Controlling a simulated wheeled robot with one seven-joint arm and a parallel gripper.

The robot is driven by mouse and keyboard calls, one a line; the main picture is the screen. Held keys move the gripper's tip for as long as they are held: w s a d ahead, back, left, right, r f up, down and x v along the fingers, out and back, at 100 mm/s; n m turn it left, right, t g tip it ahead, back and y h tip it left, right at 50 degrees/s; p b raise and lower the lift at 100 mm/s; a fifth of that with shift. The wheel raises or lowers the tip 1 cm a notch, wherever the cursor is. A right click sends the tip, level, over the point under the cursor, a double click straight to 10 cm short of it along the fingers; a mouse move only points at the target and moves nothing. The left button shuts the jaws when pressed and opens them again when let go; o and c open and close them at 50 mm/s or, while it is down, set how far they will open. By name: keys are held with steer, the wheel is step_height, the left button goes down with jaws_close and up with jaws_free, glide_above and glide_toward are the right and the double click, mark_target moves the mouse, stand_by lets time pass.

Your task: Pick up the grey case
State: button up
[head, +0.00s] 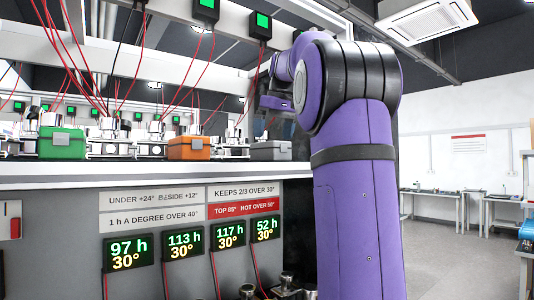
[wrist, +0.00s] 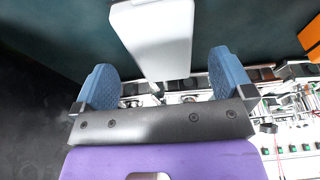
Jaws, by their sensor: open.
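The grey case (head: 270,151) stands on the shelf at the right end of a row of cases, close to my arm in the head view. In the wrist view the grey case (wrist: 155,38) shows as a pale slab lined up with the gap between my fingers. My gripper (wrist: 160,64) is open, with one blue finger to each side of the case's line and nothing held. I cannot tell how far the case is from the fingertips. In the head view the fingers are not clearly visible.
An orange case (head: 189,148) and a green case (head: 62,143) stand to the left on the same shelf (head: 150,176). The orange case (wrist: 311,38) also shows at the wrist view's right edge. Red cables (head: 182,80) hang above. Timer displays (head: 128,252) are on the front panel.

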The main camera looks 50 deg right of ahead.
mark_target(269, 149)
steer(key=x, duration=0.5)
steer(key=shift+w+f, duration=0.25)
steer(key=shift+w, duration=0.15)
steer(key=shift+c, duration=0.2)
steer(key=c, duration=1)
